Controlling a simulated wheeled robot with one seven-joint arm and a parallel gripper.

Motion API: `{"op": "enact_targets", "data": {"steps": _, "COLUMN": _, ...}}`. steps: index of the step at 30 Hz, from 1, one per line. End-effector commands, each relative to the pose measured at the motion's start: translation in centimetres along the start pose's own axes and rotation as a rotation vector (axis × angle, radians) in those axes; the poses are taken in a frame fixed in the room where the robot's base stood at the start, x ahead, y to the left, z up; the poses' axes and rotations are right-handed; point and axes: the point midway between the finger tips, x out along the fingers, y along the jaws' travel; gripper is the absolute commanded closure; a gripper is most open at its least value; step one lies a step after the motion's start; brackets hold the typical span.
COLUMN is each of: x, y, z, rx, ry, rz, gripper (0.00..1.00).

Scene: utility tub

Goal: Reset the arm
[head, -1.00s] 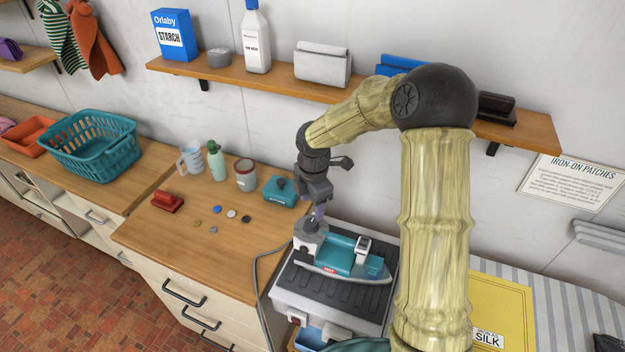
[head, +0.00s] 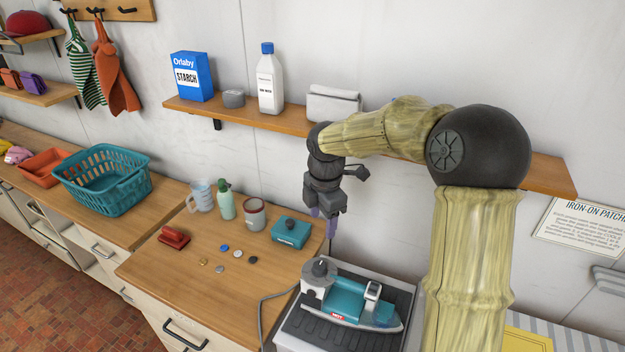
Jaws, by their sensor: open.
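My gripper (head: 323,226) hangs from my arm, pointing down, above the back of the iron's stand. It is open and nothing shows between its fingers. The teal and white iron (head: 352,300) lies on the dark ribbed top of its stand (head: 318,333), below my gripper and apart from it.
A wooden shelf (head: 250,117) runs along the wall behind my arm, with a starch box (head: 190,77), a white bottle (head: 270,80) and a folded cloth (head: 333,104).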

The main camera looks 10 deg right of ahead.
Motion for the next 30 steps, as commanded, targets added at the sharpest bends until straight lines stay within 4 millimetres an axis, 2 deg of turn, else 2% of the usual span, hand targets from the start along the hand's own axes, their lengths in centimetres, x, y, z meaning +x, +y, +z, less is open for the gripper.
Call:
{"op": "enact_targets", "data": {"steps": 5, "x": 0.2, "y": -0.5, "z": -0.2, "rx": 0.043, "ry": -0.004, "rz": -0.001, "gripper": 0.43}}
{"op": "enact_targets", "data": {"steps": 10, "x": 1.0, "y": -3.1, "z": -0.6, "rx": 0.273, "ry": -0.023, "rz": 0.005, "gripper": 0.43}}
{"op": "enact_targets", "data": {"steps": 20, "x": 2.6, "y": -11.3, "z": -0.7, "rx": 1.043, "ry": -0.025, "rz": 0.079, "gripper": 0.43}}
{"op": "enact_targets", "data": {"steps": 27, "x": 3.2, "y": -17.7, "z": -0.6, "rx": 1.640, "ry": 0.043, "rz": 0.159, "gripper": 0.43}}
{"op": "enact_targets", "data": {"steps": 30, "x": 3.5, "y": -19.6, "z": -0.6, "rx": 1.829, "ry": 0.078, "rz": 0.181, "gripper": 0.43}}
